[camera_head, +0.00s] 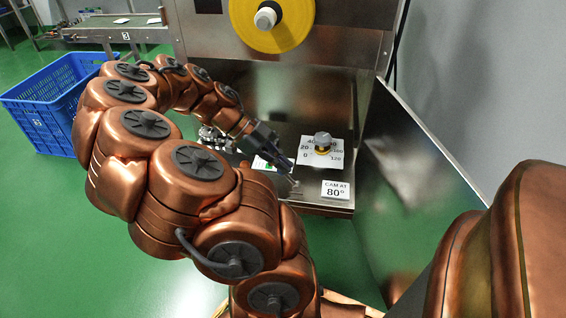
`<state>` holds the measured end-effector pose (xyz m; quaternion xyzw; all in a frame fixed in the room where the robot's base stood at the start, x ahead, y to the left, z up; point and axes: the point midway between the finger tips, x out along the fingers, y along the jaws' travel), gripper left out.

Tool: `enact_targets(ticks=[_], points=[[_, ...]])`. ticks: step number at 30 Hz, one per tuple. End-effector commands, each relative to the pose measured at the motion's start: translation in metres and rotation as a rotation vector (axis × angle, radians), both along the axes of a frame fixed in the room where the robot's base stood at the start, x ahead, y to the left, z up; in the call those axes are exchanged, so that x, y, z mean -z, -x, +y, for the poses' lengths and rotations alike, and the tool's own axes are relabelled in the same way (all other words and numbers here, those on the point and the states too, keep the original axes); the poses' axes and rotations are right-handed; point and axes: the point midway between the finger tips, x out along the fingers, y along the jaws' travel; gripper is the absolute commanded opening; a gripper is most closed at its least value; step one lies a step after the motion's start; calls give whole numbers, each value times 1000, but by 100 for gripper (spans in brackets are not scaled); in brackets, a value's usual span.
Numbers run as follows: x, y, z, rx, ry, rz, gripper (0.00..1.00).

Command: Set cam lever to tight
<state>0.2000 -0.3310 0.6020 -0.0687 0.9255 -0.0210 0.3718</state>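My gripper (286,168) is the dark end of my copper arm, pointing down and right over the metal machine bed. Its fingertips are small and close together here, and I cannot tell whether they are apart or hold anything. A small pale metal piece (295,184) shows just beyond the fingertips; I cannot tell if it is the cam lever. A white label (262,164) with a green patch lies just left of the gripper, partly covered by it. No clear "tight" mark is readable.
A grey knob (322,140) with a yellow base stands on a white scale plate right of my gripper. A steel panel (415,190) borders the right. A blue crate (45,112) stands left.

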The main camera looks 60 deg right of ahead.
Motion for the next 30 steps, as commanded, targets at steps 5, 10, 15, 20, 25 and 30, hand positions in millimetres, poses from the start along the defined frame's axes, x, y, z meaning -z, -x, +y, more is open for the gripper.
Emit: enact_targets(ticks=[5,10,15,20,25,30], points=[[-11,0,2,-12,2,-15,0],[-28,12,2,-13,1,-5,0],[-36,0,5,-11,0,-1,0],[-44,-16,7,-7,1,0,0],[-53,-37,12,-9,1,0,0],[-61,-56,18,-7,-1,2,0]])
